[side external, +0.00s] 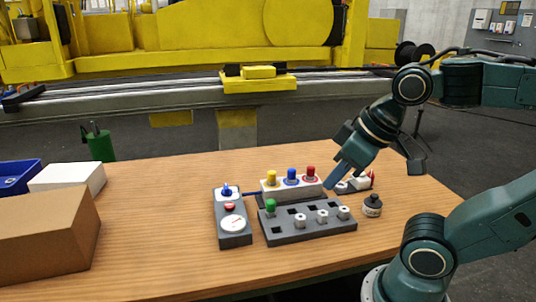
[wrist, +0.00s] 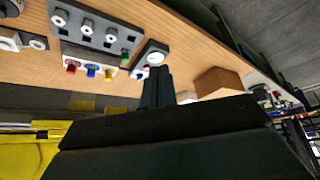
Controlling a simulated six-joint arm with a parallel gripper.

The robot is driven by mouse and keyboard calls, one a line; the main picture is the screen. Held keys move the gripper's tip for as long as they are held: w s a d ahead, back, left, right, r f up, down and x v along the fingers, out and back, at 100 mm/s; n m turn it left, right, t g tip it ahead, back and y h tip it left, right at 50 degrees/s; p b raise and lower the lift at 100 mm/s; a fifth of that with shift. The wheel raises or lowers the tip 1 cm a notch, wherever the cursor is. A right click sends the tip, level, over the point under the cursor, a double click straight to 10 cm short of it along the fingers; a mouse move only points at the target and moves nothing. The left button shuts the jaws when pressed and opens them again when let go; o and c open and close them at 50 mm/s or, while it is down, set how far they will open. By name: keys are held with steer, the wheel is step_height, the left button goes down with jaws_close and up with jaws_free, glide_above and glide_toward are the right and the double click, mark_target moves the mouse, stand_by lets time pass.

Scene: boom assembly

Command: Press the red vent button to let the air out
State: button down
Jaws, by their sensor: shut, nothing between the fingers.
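The red vent button (side external: 230,206) sits on a small grey box (side external: 235,239), between a blue knob (side external: 227,190) and a round white gauge (side external: 232,224). My gripper (side external: 329,186) is shut and empty, pointing down and left. In the side view its tips appear right of the box, by the right end of a white block; their height above the table is hard to tell. In the wrist view, my shut fingers (wrist: 157,74) overlap the line of sight just below the gauge (wrist: 155,58). The red button is small and unclear there.
The white block (side external: 284,191) holds yellow, blue and red caps. In front is a dark grey holder (side external: 304,231) with a green cap and several pale fittings. Cardboard (side external: 45,239) and white boxes (side external: 68,178) are left. Table space between is clear.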

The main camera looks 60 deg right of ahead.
steer(key=shift+w, duration=0.1)
stand_by(0.3)
steer(key=m+t+h, duration=0.1)
steer(key=m+t, duration=0.2)
steer(key=m, duration=0.8)
glide_above(232, 206)
step_height(232, 206, down, 13)
steer(key=shift+f, duration=0.15)
steer(key=shift+f, duration=0.15)
steer(key=shift+f, duration=4.25)
